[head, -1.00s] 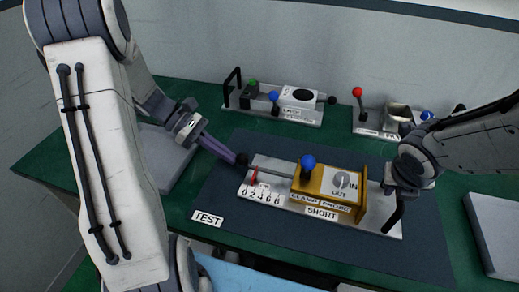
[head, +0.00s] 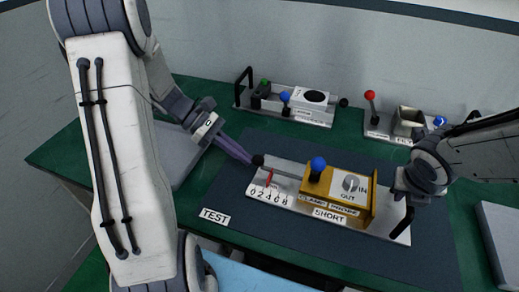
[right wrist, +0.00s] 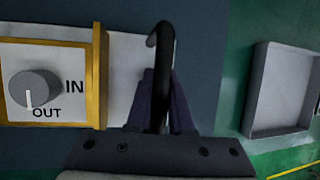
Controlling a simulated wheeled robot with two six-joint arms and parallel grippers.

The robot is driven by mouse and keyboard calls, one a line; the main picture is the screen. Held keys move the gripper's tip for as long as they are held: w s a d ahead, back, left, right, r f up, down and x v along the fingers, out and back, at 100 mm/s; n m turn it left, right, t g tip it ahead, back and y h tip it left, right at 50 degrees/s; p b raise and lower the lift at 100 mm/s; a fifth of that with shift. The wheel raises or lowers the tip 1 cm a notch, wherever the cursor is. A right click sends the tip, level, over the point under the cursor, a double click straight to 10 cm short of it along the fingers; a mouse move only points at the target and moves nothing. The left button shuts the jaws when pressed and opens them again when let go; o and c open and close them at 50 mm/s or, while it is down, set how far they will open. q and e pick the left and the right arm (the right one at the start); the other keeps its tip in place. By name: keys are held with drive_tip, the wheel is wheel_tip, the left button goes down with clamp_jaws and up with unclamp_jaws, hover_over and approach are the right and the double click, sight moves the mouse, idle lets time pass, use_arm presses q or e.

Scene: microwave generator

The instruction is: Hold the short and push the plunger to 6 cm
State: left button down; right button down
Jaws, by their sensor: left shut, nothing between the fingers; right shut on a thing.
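The short (head: 340,208) is a grey plate bearing a yellow box (head: 340,190) with a blue knob (head: 318,164) and an IN/OUT dial, which also shows in the right wrist view (right wrist: 35,88). The plunger's black end knob (head: 257,160) is at its left, with a red pointer (head: 269,179) over a 0-to-8 scale; the pointer stands roughly near 4, too small to read exactly. My left gripper (head: 249,159) is shut and empty, its tips against the end knob. My right gripper (right wrist: 160,105) is shut on the black handle (right wrist: 163,60) at the plate's right end.
A dark mat with a TEST label (head: 215,215) lies under the short on the green bench. Behind stand a plate with a white box (head: 309,100) and one with a red-knobbed lever (head: 370,95). A grey tray (right wrist: 285,90) is at the right.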

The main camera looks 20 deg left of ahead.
sight(253, 158)
use_arm(q)
drive_tip(key=shift+d, duration=0.2)
use_arm(e)
drive_tip(key=shift+s+f, duration=0.15)
use_arm(q)
drive_tip(key=shift+d, duration=1.3)
drive_tip(key=shift+a+r, duration=1.3)
drive_tip(key=shift+r, duration=0.2)
drive_tip(key=v, duration=0.8)
